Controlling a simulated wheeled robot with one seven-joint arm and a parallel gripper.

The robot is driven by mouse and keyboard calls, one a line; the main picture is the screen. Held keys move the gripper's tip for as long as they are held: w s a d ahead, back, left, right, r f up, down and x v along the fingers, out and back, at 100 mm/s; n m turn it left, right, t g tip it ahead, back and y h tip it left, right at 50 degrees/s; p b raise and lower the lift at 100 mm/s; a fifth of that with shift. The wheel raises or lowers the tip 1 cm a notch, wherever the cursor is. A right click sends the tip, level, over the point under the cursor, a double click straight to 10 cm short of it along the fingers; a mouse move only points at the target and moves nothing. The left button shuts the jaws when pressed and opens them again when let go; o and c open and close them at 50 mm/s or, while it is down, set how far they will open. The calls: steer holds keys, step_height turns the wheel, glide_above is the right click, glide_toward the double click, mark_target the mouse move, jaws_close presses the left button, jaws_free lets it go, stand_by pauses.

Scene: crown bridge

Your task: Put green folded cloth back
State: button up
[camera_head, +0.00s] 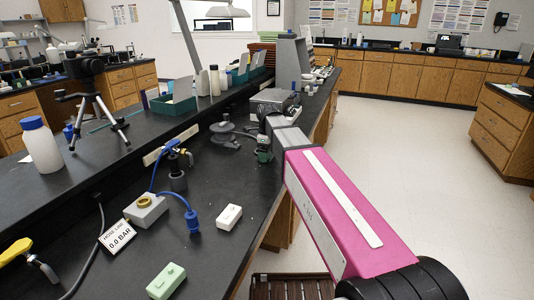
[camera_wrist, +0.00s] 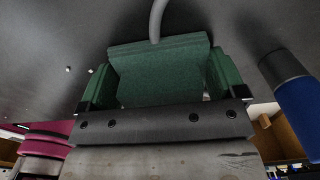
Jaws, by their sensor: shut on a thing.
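The green folded cloth (camera_wrist: 158,80) fills the middle of the wrist view, its layered edge facing away from the wrist. My gripper (camera_wrist: 160,68) is shut on it, with a green finger on each side. In the head view my gripper (camera_head: 264,152) is over the dark bench at the far end of my pink arm. Only a small green patch shows there, and I cannot tell finger from cloth. Whether the cloth touches the bench is unclear.
A grey post (camera_wrist: 157,18) stands just beyond the cloth, and a blue-and-black cylinder (camera_wrist: 292,95) is close on the right. On the bench are a dark round stand (camera_head: 224,135), a blue-capped bottle (camera_head: 41,145), a white block (camera_head: 229,217) and a pale green block (camera_head: 166,281).

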steer(key=shift+f, duration=0.1)
steer(key=o, duration=0.7)
step_height(320, 180, up, 12)
steer(key=shift+r, duration=0.15)
stand_by(0.4)
